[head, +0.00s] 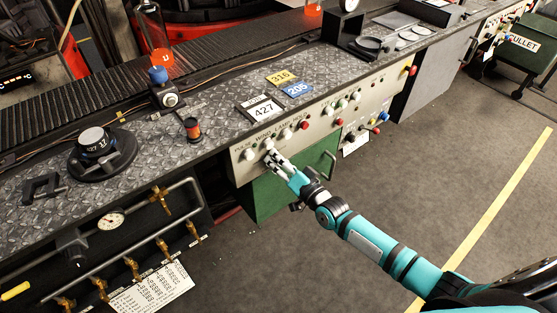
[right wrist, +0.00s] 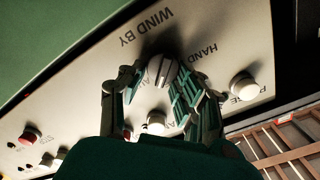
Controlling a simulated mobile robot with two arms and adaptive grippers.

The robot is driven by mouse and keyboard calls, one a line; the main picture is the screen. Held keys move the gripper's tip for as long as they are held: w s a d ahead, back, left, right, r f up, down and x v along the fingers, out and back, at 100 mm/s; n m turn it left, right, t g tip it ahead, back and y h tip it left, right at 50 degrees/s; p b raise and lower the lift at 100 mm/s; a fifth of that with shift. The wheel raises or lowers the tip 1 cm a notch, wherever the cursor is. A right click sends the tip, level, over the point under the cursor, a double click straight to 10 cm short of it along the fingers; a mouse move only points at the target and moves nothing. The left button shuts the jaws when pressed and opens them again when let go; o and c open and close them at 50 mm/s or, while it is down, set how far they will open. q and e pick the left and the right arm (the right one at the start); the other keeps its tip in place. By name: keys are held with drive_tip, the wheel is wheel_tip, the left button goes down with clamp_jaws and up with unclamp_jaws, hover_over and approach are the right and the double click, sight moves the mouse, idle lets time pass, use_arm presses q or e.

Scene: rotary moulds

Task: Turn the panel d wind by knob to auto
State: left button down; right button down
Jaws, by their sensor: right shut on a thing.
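The pale control panel (head: 318,118) faces me on the front of the bench, with a row of knobs and buttons. In the right wrist view the WIND BY knob (right wrist: 162,71) is a grey selector knob, seen upside down below its label. The word HAND reads beside it; the lettering on its other side is partly hidden by a finger. My right gripper (right wrist: 157,82) has its two fingers on either side of the knob and is shut on it. In the head view my right gripper (head: 272,155) covers most of the knob. My left gripper is not in view.
A red button (head: 304,125) is further along the panel. The floor in front is clear.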

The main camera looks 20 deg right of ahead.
drive_tip(key=shift+f, duration=0.1)
drive_tip(key=c, duration=1)
unclamp_jaws()
drive_tip(key=shift+d, duration=0.1)
drive_tip(key=v, duration=1.2)
drive_tip(key=s+d+f+n+g+h+p, duration=0.1)
drive_tip(key=s+d+f+g+h, duration=0.3)
drive_tip(key=f, duration=0.6)
drive_tip(key=s+a+f+n+g+y+p, duration=0.1)
drive_tip(key=s+f+n, duration=0.1)
drive_tip(key=s+f, duration=0.55)
drive_tip(key=s+d+f+n+g+h+p, duration=0.1)
drive_tip(key=s+d+f+g+h+p, duration=0.15)
drive_tip(key=f, duration=0.85)
drive_tip(key=s+a+f+n+g, duration=0.1)
drive_tip(key=s+f, duration=0.3)
drive_tip(key=s, duration=0.4)
drive_tip(key=s+a+f+n+g, duration=0.1)
drive_tip(key=s+f+g, duration=0.2)
drive_tip(key=s, duration=0.6)
drive_tip(key=s+a+f+n+g+p, duration=0.1)
drive_tip(key=s+f+g, duration=0.3)
drive_tip(key=s, duration=0.5)
drive_tip(key=shift+s+a+f+n+h, duration=0.2)
drive_tip(key=shift+a+f+n+h, duration=0.15)
drive_tip(key=shift+a, duration=0.2)
